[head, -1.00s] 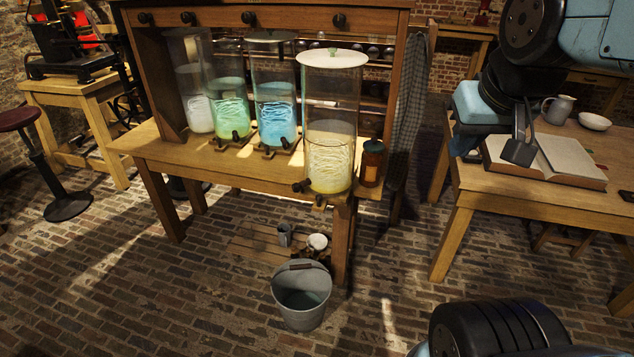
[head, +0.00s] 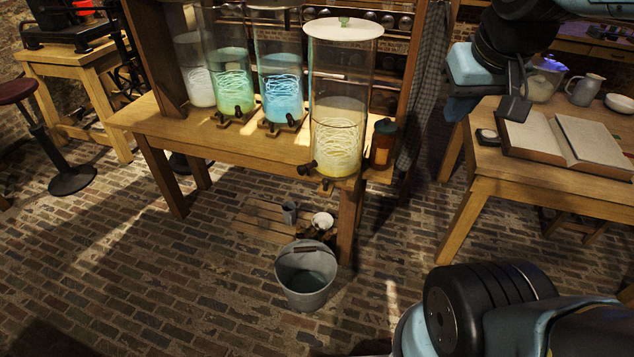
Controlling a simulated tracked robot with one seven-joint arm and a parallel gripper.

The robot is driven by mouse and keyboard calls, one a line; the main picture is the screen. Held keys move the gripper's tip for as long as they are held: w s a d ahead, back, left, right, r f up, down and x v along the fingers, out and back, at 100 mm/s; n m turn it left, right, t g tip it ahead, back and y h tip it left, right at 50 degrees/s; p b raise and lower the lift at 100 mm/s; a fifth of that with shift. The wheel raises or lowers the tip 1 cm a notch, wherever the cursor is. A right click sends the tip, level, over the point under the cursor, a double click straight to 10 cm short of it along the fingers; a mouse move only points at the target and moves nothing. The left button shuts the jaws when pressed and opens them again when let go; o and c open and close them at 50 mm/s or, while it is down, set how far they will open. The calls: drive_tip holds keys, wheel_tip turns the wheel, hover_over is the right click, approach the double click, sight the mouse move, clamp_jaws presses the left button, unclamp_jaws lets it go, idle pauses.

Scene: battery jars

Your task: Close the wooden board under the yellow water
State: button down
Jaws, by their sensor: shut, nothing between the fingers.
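The jar of yellow water (head: 337,145) is the tall glass cylinder at the front right corner of the wooden bench, with a pale lid. Dark tap fittings (head: 308,169) sit low on its front left. A small wooden board (head: 327,185) shows just under its base and sticks out at the bench's front edge; its full extent is hard to see. My gripper (head: 460,106) is at the upper right, to the right of the jar and well apart from it. Its fingers are dark and small in this view; it is shut and empty.
Blue (head: 281,98), green (head: 231,90) and whitish (head: 196,85) jars stand left on the bench. An amber jar (head: 384,145) is close right of the yellow one. A bucket (head: 306,285) stands on the floor below. A right table (head: 520,185) holds an open book (head: 560,140).

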drive_tip(key=w+a+f+n+g+h, duration=0.3)
drive_tip(key=w+f+n+g, duration=0.15)
drive_tip(key=w+f, duration=0.4)
drive_tip(key=n+t+h, duration=0.8)
drive_tip(key=n+t, duration=0.7)
drive_tip(key=n, duration=0.9)
approach(323, 186)
drive_tip(key=x, duration=0.6)
drive_tip(key=shift+w+d+r, duration=0.15)
drive_tip(key=shift+w+d, duration=0.05)
drive_tip(key=shift+d, duration=0.15)
drive_tip(key=shift+w, duration=0.1)
